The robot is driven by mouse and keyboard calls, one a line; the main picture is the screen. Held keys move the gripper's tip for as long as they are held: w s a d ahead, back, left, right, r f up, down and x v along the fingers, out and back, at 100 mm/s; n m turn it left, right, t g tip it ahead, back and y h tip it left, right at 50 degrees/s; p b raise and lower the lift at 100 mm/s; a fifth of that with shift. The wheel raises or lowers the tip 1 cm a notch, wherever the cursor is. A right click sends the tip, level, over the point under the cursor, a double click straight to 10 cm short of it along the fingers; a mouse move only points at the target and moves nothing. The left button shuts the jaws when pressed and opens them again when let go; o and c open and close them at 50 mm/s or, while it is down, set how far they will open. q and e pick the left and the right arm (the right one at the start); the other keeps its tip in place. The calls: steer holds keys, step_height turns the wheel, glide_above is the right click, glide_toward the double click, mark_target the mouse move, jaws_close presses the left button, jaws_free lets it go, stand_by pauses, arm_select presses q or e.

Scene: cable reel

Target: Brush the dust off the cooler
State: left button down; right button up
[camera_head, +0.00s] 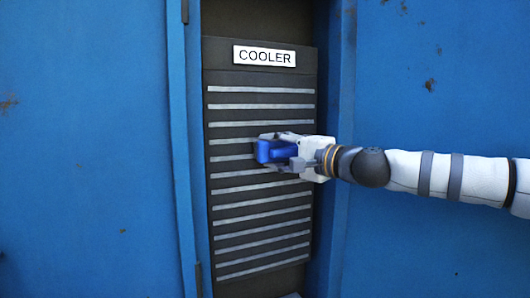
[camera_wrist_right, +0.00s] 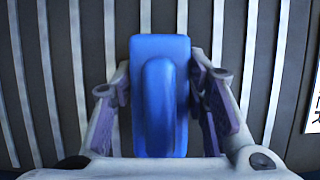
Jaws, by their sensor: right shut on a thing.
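The cooler (camera_head: 263,205) is a dark upright panel with pale horizontal slats and a white "COOLER" label (camera_head: 264,56) at its top. My right gripper (camera_head: 275,150) is in front of the middle of the panel. It is shut on a blue brush (camera_head: 268,152), which also shows between the fingers in the right wrist view (camera_wrist_right: 160,95). The brush's far side faces the slats, and I cannot tell whether it touches them. No separate dust shows clearly on the slats. My left gripper is not in view.
Blue walls or doors with rust spots (camera_head: 85,150) stand on both sides of the cooler. A blue frame edge (camera_head: 345,150) runs along its right side, behind my right arm. The slats below the gripper are unobstructed.

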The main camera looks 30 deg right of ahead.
mark_target(262, 153)
steer(key=shift+w, duration=0.15)
steer(key=shift+w+a, duration=0.15)
steer(key=shift+a, duration=1.75)
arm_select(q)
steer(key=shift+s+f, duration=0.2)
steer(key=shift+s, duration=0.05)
